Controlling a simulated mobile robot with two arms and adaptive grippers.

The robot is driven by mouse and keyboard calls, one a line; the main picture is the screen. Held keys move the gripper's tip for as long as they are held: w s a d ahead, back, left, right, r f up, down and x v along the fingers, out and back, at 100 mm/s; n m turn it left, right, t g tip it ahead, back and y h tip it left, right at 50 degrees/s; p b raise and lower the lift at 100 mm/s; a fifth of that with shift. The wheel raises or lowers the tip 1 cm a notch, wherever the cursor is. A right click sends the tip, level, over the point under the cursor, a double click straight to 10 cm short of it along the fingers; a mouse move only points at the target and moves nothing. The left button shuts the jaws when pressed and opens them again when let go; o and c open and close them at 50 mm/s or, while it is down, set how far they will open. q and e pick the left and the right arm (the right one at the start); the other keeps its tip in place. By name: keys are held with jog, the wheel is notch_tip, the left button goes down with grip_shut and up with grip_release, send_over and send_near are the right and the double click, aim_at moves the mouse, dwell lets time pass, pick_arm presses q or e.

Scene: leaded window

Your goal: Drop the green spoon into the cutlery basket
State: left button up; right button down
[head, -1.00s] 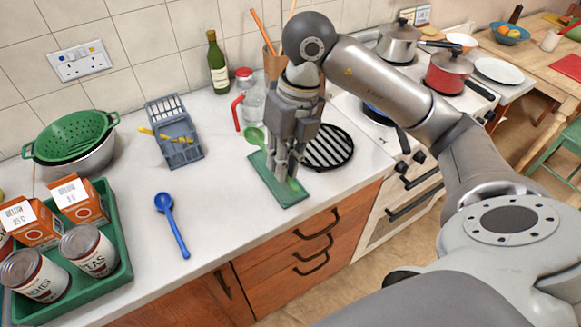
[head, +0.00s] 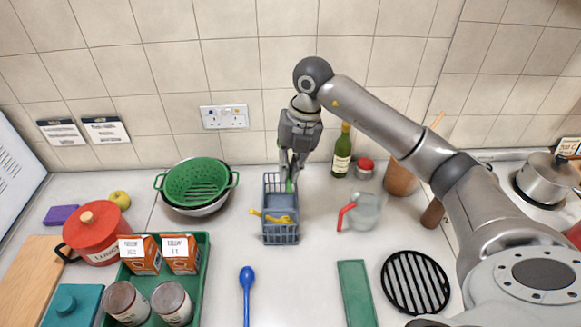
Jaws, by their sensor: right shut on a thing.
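The cutlery basket (head: 281,238) is a grey-blue open crate on the counter near the middle of the head view. Something yellow (head: 274,218) lies in it and sticks out at its left side. My right gripper (head: 291,168) is over the back part of the basket, pointing down, and is shut on the green spoon (head: 289,187). Only a small green part of the spoon shows below the fingers; the rest is hidden. I cannot tell how far it reaches into the basket. My left gripper is not in view.
A green colander (head: 196,181) stands left of the basket. A bottle (head: 342,152) and a red-handled jug (head: 364,213) stand to its right. In front are a blue spoon (head: 247,290), a bare green mat (head: 356,293) and a green tray (head: 203,250).

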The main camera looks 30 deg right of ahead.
jog(key=shift+s+a+f+b, duration=0.15)
jog(key=shift+f+b, duration=0.1)
jog(key=shift+f, duration=0.2)
jog(key=shift+s+a+f+b, duration=0.1)
jog(key=shift+f+b, duration=0.15)
jog(key=shift+f, duration=0.15)
notch_tip(320, 180, down, 3)
jog(key=shift+w+d+f+b, duration=0.1)
jog(key=shift+w+d+b, duration=0.05)
jog(key=shift+b, duration=0.85)
jog(key=shift+f, duration=0.45)
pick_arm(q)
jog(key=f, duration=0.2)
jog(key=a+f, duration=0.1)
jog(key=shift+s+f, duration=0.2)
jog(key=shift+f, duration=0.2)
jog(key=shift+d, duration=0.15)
pick_arm(e)
jog(key=shift+r, duration=0.1)
jog(key=c, duration=1.5)
grip_release()
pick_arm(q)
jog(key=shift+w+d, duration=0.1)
pick_arm(e)
jog(key=shift+o, duration=0.2)
